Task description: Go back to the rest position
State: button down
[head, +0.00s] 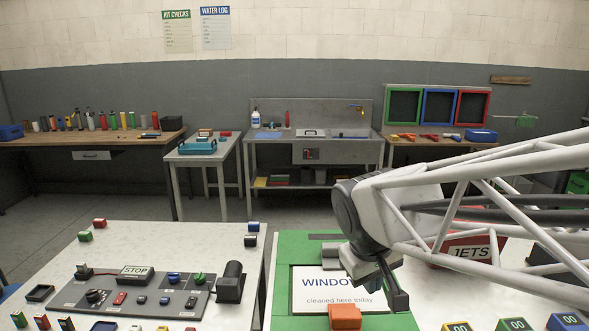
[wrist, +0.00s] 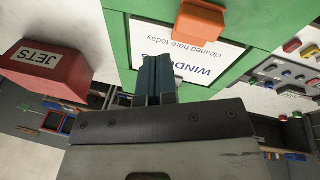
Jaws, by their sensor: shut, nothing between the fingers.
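My gripper (head: 399,299) hangs from my white tubular arm over the right-hand table in the head view, pointing down. It is shut and empty. In the wrist view its two dark teal fingertips (wrist: 154,68) are together. Below and beside it is a green panel (head: 293,252) with a white sign (head: 318,284) about windows "cleaned here today"; part of the sign is hidden behind the gripper. An orange block (head: 345,316) is at the sign's near edge, apart from the fingers. The panel also shows in the wrist view (wrist: 117,35).
A red JETS box (head: 452,244) stands right of my gripper, partly behind my arm. Left is a table with a grey control panel (head: 140,292), a STOP box (head: 136,273) and a black cylinder (head: 231,283). Several numbered blocks (head: 515,325) sit at the near right. Benches line the back wall.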

jog(key=s+d+f+m+y, duration=0.1)
jog(key=s+d+m, duration=0.3)
jog(key=s, duration=0.8)
jog(key=shift+s+d+f+y, duration=0.3)
jog(key=shift+d+f, duration=0.1)
jog(key=shift+f, duration=0.25)
jog(key=c, duration=1.8)
grip_release()
jog(key=shift+w, duration=0.1)
jog(key=shift+c, duration=0.2)
